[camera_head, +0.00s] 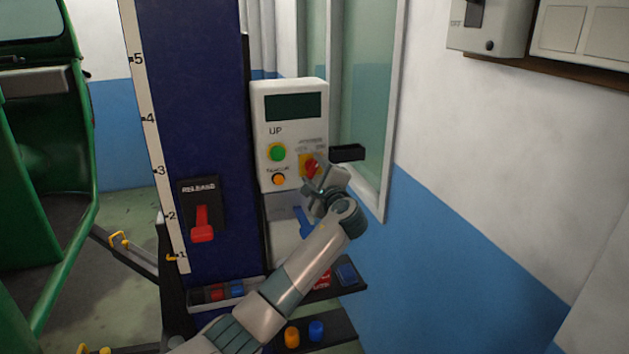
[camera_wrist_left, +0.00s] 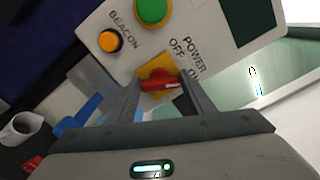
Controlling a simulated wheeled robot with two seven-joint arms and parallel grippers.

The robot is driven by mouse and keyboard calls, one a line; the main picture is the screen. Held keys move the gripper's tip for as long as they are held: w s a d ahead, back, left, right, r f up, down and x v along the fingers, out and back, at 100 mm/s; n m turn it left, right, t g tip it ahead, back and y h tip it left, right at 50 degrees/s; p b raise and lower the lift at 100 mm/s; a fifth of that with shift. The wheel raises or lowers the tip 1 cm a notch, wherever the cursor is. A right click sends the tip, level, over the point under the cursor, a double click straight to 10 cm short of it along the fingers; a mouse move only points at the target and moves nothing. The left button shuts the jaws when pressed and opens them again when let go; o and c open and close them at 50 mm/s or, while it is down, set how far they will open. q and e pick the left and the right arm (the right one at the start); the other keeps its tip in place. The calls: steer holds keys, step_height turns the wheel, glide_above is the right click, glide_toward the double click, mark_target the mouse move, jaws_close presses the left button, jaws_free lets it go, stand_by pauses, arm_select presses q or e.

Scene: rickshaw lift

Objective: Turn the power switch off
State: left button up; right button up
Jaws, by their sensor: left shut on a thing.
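The power switch is a red rotary knob on a yellow plate (camera_head: 307,163), on the lower right of the white control box (camera_head: 290,95). In the left wrist view the red knob (camera_wrist_left: 160,85) sits between my fingers, below the printed words POWER, OFF and ON. My left gripper (camera_head: 314,175) is at the switch, its fingers shut on the knob; it also shows in the left wrist view (camera_wrist_left: 163,88). The gripper hides part of the plate in the head view. My right gripper is not in view.
A green UP button (camera_head: 277,152) and an orange BEACON button (camera_head: 278,179) sit left of the switch. A red release lever (camera_head: 202,222) is on the blue column (camera_head: 190,80). Small trays (camera_head: 345,290) are below. A green vehicle (camera_head: 55,150) stands left.

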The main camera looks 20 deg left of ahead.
arm_select(q)
steer(key=n+b, duration=0.3)
steer(key=b, duration=0.1)
steer(key=n+b, duration=0.4)
steer(key=b, duration=0.1)
steer(key=f+n+b, duration=0.1)
steer(key=n+b, duration=0.2)
steer(key=b, duration=0.1)
steer(key=shift+f+n, duration=0.1)
steer(key=shift+n, duration=0.2)
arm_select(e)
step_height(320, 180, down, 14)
arm_select(q)
steer(key=shift+n+b, duration=1.2)
steer(key=shift+r, duration=0.2)
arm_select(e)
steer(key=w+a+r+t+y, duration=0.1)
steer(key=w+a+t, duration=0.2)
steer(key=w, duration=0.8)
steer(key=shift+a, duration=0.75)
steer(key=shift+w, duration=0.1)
arm_select(q)
steer(key=o, duration=1.1)
steer(key=shift+c, duration=0.2)
steer(key=shift+r, duration=0.1)
